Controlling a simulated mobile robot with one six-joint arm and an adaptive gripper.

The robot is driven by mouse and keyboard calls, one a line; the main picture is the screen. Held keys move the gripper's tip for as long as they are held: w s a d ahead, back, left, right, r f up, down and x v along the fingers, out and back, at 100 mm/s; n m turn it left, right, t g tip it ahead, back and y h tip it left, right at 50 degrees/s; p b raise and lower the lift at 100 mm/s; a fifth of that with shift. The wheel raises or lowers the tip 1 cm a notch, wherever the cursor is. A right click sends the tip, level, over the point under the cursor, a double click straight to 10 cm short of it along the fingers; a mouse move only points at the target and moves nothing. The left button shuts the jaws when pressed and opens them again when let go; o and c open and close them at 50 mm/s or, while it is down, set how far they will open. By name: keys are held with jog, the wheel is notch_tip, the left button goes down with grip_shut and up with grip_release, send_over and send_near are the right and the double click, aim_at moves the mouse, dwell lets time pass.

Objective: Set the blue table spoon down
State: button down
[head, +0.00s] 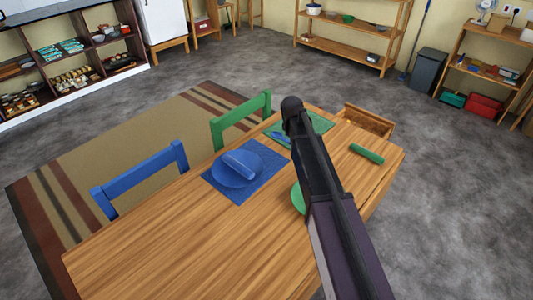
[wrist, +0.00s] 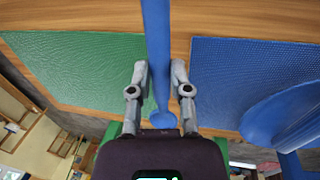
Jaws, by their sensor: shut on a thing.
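My gripper (wrist: 158,68) is shut on the blue table spoon (wrist: 157,35). In the wrist view the spoon runs lengthwise between the fingers, its rounded end near the palm. It shows over the green mat's edge and the bare wood strip beside the blue mat (wrist: 235,75). I cannot tell whether it touches the table. In the head view my arm hides the gripper, and a small blue piece (head: 281,136), probably the spoon, shows left of the arm. The blue mat lies on the wooden table (head: 180,240) and bears a blue plate (head: 228,179) with a blue roll-shaped thing (head: 239,165).
The green mat (head: 318,121) lies at the table's far end. A green plate (head: 297,197) is partly hidden by my arm. A green roll (head: 367,153) lies to the right. A blue chair (head: 140,180) and a green chair (head: 240,118) stand along the left side. The table's near part is clear.

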send_over(268, 155)
jog(key=shift+s+a+f+b, duration=0.2)
jog(key=shift+a+f+b, duration=0.05)
jog(key=shift+f+b, duration=0.25)
jog(key=shift+f, duration=0.1)
jog(key=shift+f+b, duration=1.7)
jog(key=shift+b, duration=0.05)
jog(key=shift+f, duration=0.2)
jog(key=c, duration=0.6)
grip_release()
jog(key=shift+r, duration=0.1)
jog(key=shift+o, duration=0.2)
jog(key=shift+r, duration=0.15)
notch_tip(268, 155, up, 12)
jog(key=s+a+p, duration=0.1)
jog(key=p, duration=1.1)
jog(key=shift+s+a, duration=0.25)
jog(key=shift+s, duration=0.15)
